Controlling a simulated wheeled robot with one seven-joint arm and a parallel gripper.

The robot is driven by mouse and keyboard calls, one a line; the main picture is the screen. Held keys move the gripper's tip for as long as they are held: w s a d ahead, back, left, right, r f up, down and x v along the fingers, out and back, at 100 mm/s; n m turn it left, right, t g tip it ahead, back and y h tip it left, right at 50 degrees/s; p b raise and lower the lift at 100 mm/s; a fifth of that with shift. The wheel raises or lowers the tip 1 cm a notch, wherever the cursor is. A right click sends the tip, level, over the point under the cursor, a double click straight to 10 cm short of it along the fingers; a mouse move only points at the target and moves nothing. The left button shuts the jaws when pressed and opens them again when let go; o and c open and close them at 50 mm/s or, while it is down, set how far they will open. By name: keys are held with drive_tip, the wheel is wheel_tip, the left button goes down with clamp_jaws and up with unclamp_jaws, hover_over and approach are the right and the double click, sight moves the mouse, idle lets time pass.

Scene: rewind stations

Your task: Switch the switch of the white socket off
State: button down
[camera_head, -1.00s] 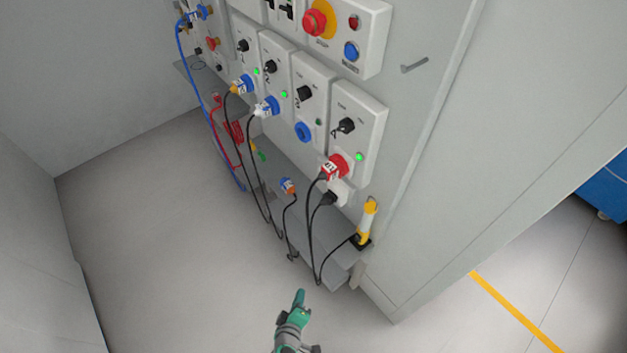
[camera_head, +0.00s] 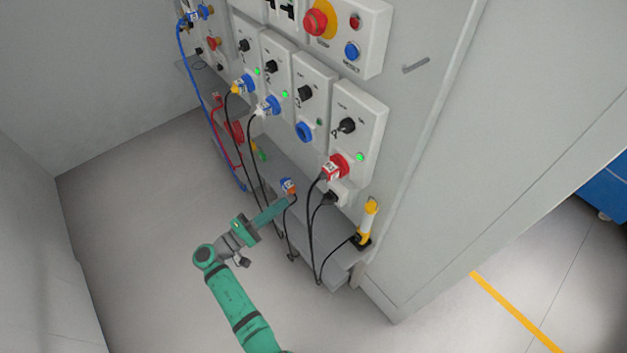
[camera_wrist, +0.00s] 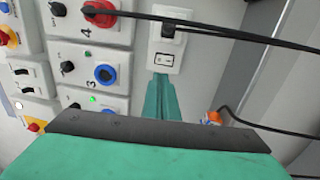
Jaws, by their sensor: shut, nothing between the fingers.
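The white socket (camera_wrist: 179,48) is in the upper middle of the wrist view, with a black plug (camera_wrist: 168,30) in it. Its small rocker switch (camera_wrist: 164,59) sits on the same plate, close to my fingertips; I cannot tell its position. In the head view the socket (camera_head: 345,188) is below the red plug, partly hidden by the black plug. My gripper (camera_head: 289,201) is teal, shut and empty, its tips left of and below the socket in the head view. In the wrist view the closed fingers (camera_wrist: 161,80) point at the switch; contact cannot be told.
A red plug (camera_head: 334,168) with a black cable sits in station 4. Black cables hang in front of the grey shelf (camera_head: 318,238). A blue-orange connector (camera_head: 288,187) is beside my fingertips in the head view. The floor at left is clear.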

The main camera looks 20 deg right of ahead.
idle(0.3)
drive_tip(key=x, duration=1.4)
